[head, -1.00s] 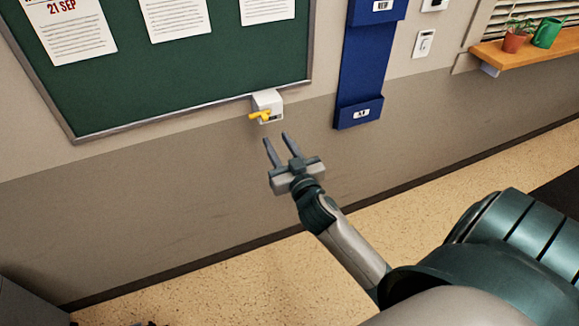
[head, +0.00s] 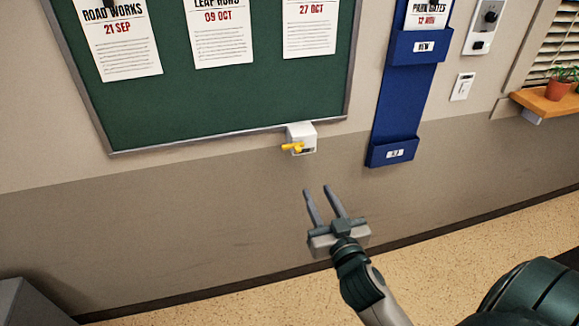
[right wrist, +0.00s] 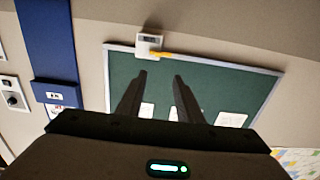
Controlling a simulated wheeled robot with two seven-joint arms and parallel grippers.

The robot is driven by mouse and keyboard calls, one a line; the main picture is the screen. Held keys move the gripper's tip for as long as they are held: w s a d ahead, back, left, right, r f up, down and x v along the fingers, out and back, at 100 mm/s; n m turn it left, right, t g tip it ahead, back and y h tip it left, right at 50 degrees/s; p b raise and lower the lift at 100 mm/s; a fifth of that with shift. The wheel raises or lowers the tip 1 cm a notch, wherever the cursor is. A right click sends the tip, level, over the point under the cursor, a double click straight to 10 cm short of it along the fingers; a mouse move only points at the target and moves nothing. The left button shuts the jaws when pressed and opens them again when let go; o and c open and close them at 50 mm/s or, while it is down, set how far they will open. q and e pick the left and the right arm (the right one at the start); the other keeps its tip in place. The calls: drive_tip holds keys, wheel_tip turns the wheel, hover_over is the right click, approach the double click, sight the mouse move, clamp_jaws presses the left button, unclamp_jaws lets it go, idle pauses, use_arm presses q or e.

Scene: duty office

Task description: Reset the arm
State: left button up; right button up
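My right gripper (head: 321,190) is in the lower middle of the head view, its two fingers apart with nothing between them. It is in front of the grey lower wall, below a small white box with a yellow lever (head: 293,147). The gripper and the lever are apart. In the right wrist view the open fingers (right wrist: 160,75) point toward the green board, and the white box with its yellow lever (right wrist: 160,53) shows just beyond them. My left gripper is not in view.
A green notice board (head: 200,110) with several papers hangs on the wall. A blue wall rack (head: 402,90) and switches (head: 462,87) are to the right. A wooden shelf (head: 545,105) with a potted plant (head: 560,85) is at far right. A grey cabinet (head: 30,305) stands at lower left.

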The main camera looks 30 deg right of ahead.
drive_tip(key=s+a+f+n+g+y, duration=0.1)
drive_tip(key=a+f+g, duration=0.15)
drive_tip(key=f, duration=1.35)
drive_tip(key=s+a+f+n+g+y, duration=0.1)
drive_tip(key=f+g, duration=0.2)
drive_tip(key=f, duration=1.2)
drive_tip(key=s+a+f+n+g+y, duration=0.1)
drive_tip(key=s+f+g, duration=0.1)
drive_tip(key=s+f, duration=0.35)
drive_tip(key=s+a+f+g, duration=0.1)
drive_tip(key=s+f, duration=0.1)
drive_tip(key=f, duration=0.7)
drive_tip(key=s+a+f+n+g, duration=0.15)
drive_tip(key=s+f+g, duration=0.25)
drive_tip(key=s+f, duration=1.05)
drive_tip(key=s+a+f+g, duration=0.1)
drive_tip(key=s+f, duration=0.3)
drive_tip(key=s, duration=0.6)
drive_tip(key=s+f+g+y, duration=0.1)
drive_tip(key=s+f+g, duration=0.2)
drive_tip(key=s, duration=0.7)
drive_tip(key=shift+s+a+f, duration=0.25)
drive_tip(key=shift+a+f, duration=0.1)
drive_tip(key=shift+n, duration=0.25)
